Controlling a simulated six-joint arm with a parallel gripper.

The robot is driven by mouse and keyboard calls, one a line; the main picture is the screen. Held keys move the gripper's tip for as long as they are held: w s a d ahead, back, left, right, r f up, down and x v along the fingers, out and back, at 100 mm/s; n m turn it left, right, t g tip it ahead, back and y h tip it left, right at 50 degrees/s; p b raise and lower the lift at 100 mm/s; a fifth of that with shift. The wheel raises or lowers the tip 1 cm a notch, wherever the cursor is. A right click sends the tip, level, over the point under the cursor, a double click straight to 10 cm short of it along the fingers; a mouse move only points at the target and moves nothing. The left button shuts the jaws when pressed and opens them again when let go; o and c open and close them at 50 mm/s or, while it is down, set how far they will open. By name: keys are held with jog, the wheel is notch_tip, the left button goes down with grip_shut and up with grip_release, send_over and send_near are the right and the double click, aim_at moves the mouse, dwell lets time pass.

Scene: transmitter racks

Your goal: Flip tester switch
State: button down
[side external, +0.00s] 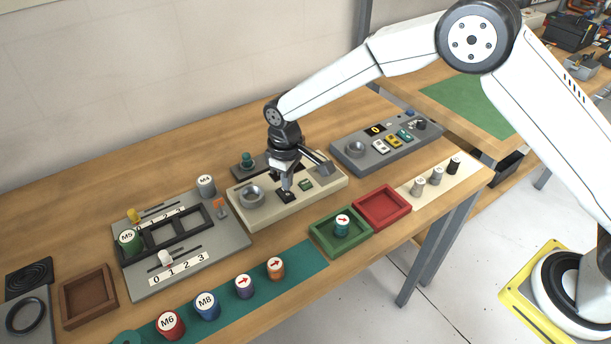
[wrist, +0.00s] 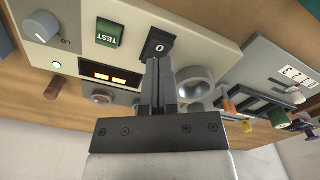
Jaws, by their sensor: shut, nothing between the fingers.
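The tester is a cream box (side external: 327,180) in the middle of the table in the side external view. Its black switch (wrist: 159,43), marked 0, shows in the wrist view, beside a green TEST button (wrist: 109,33). A grey knob (wrist: 40,27), a small lit green lamp (wrist: 56,65) and a dark display with two orange bars (wrist: 110,77) are on the same panel. My gripper (side external: 287,188) is shut and empty, pointing down over the switch. In the wrist view, its fingertips (wrist: 158,66) are right at the switch's edge; I cannot tell whether they touch it.
A metal bowl (side external: 251,196) sits at the tester's left end. A grey panel with sliders (side external: 228,238) lies to the left, a grey console (side external: 364,160) behind right. Green (side external: 324,243) and red trays (side external: 398,217) stand in front right. Several labelled cylinders line the front strip.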

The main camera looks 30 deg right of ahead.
aim_at(292, 194)
jog(key=shift+f, duration=1.25)
dwell(1.2)
jog(key=shift+r, duration=3.55)
jog(key=shift+d, duration=0.15)
jog(key=shift+s+d+r, duration=0.15)
jog(key=shift+s+d, duration=0.05)
jog(key=shift+d, duration=0.05)
jog(key=s+d+r+m+t, duration=0.2)
jog(key=s+d+m, duration=0.4)
jog(key=s+d, duration=1.2)
jog(key=s+r, duration=0.1)
jog(key=s, duration=0.3)
jog(key=shift+d+r+t, duration=0.15)
jog(key=shift+d+t, duration=0.15)
jog(key=shift+d, duration=0.05)
